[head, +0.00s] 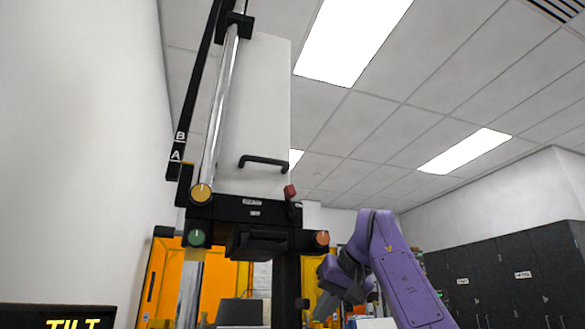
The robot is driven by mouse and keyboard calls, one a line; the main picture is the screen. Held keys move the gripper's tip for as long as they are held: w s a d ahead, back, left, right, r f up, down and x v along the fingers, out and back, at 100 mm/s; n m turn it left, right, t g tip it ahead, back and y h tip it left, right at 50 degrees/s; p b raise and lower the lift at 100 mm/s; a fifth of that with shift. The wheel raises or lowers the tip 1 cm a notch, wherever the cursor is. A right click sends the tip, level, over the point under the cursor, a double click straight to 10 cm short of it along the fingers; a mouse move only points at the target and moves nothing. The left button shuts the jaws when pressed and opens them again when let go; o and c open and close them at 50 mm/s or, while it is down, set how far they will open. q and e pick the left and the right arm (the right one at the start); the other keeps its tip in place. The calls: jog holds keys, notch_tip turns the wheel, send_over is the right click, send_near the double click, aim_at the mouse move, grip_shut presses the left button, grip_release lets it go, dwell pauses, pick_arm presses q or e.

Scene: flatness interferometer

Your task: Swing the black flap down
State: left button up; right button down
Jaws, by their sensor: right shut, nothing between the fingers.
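A tall instrument with a white panel (257,110) stands in the middle of the head view. Below the panel is a black cross-housing (225,209). A black, box-like part (258,243) juts forward under this housing; it looks like the black flap, but I cannot tell for sure or read its angle. My right gripper (352,290), dark grey at the end of the purple arm, is shut and empty. It appears to the right of and lower than the black part, apart from it in the picture. Its fingertips are small and partly unclear. My left gripper is out of view.
A black handle (263,162) sits on the white panel. Yellow (201,193), green (196,237) and orange (322,238) knobs surround the housing. A lettered black bar (178,152) runs up the left side. A TILT display (58,316) is lower left; dark cabinets (500,280) stand right.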

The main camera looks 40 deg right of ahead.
dwell(0.3)
jog(key=s+d+b, duration=0.1)
jog(key=s+d, duration=0.7)
jog(key=s, duration=0.2)
jog(key=shift+s, duration=0.2)
